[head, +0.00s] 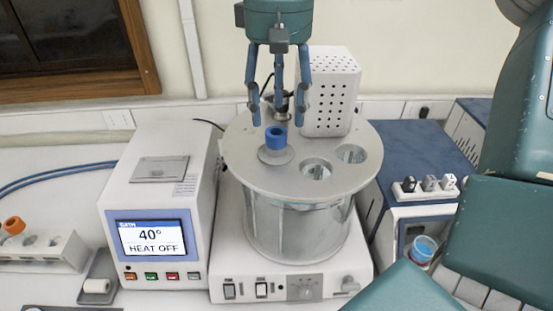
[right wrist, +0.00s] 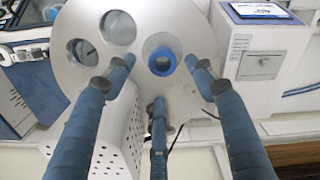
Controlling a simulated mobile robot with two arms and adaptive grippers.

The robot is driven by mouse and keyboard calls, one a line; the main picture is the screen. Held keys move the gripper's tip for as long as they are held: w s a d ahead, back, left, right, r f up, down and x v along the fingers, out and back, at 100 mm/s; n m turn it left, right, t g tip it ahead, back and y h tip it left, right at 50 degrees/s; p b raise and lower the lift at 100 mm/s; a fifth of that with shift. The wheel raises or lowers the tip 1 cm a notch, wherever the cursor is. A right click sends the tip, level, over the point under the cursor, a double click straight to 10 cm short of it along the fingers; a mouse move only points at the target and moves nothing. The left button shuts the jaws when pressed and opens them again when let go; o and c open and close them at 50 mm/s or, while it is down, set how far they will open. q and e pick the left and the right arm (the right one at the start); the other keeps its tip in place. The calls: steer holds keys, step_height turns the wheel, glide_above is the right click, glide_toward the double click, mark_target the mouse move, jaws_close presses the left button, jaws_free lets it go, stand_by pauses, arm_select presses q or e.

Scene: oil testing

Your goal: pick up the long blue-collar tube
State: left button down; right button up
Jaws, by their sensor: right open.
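The blue-collar tube (head: 276,139) stands upright in a hole of the round metal lid (head: 240,155) of the bath, with a grey ring around it. Only its blue collar shows clearly above the lid; its lower length is hidden. In the right wrist view the collar (right wrist: 162,72) shows from above as a blue ring. My right gripper (head: 279,112) points down above the tube. Its three fingers are spread and empty, and the collar lies between and beyond the fingertips (right wrist: 158,82) in the wrist view. My left gripper is not in view.
Two other lid holes (head: 316,169) lie right of the tube. A white perforated box (head: 331,90) stands close behind the gripper. A heater unit with a screen (head: 152,238) is at left. A rack (head: 45,250) with an orange-capped tube (head: 14,226) is far left.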

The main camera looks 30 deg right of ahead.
mark_target(276, 131)
steer(key=shift+f, duration=0.3)
steer(key=f+p, duration=0.1)
steer(key=f, duration=0.1)
steer(key=f+p, duration=0.1)
steer(key=f, duration=0.1)
steer(key=shift+w+a+f, duration=0.1)
steer(key=shift+a+f, duration=0.1)
steer(key=shift+f, duration=0.4)
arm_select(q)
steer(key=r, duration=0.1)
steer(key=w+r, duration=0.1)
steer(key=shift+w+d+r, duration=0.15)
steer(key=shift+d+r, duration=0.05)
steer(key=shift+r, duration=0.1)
arm_select(e)
steer(key=shift+c, duration=0.5)
jaws_close()
